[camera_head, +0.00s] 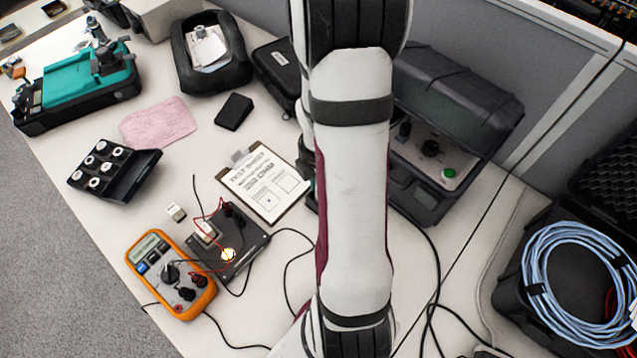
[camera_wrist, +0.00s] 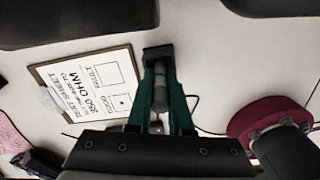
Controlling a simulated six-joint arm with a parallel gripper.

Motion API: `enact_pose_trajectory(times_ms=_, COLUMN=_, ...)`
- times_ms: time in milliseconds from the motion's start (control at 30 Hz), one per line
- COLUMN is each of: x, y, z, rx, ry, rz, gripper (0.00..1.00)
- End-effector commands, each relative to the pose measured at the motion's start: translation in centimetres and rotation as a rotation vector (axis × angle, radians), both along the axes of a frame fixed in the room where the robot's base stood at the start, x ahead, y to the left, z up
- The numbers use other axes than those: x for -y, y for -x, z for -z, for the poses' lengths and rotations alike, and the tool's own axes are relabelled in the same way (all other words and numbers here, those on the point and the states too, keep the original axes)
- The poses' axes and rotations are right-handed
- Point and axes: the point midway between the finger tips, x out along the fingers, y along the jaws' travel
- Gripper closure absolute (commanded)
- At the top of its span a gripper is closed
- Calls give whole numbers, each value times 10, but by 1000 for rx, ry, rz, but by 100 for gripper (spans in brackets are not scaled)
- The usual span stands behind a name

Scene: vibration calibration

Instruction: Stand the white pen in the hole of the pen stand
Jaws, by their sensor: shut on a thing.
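My gripper (camera_wrist: 159,62) shows in the wrist view, its green fingers shut on a slim cylinder (camera_wrist: 160,90) that lies lengthwise between them. The cylinder looks grey in the shade, with a paler part near the fingertips; I take it to be the white pen, but its colour is hard to tell. The gripper is beside the clipboard, over the pale table. In the head view my arm hides most of the gripper and all of the pen. I cannot make out the pen stand or its hole in either view.
The clipboard with a test sheet (camera_head: 265,186) lies left of my arm. An orange multimeter (camera_head: 169,273) and a wired black board (camera_head: 228,243) are nearer. An open grey case (camera_head: 440,130) stands behind to the right. Black cables cross the table.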

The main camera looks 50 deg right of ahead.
Motion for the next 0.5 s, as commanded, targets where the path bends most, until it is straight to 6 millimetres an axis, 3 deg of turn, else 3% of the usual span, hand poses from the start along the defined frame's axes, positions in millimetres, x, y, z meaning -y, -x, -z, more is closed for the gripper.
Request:
enact_pose_trajectory(times_ms=167, x=0, y=0, z=0, rx=0, ry=0, rz=0, gripper=100)
enact_pose_trajectory(times_ms=200, x=0, y=0, z=0, rx=0, ry=0, rz=0, gripper=76)
enact_pose_trajectory(times_ms=367, x=0, y=0, z=0, rx=0, ry=0, rz=0, gripper=47)
enact_pose_trajectory(times_ms=500, x=0, y=0, z=0, rx=0, ry=0, rz=0, gripper=46)
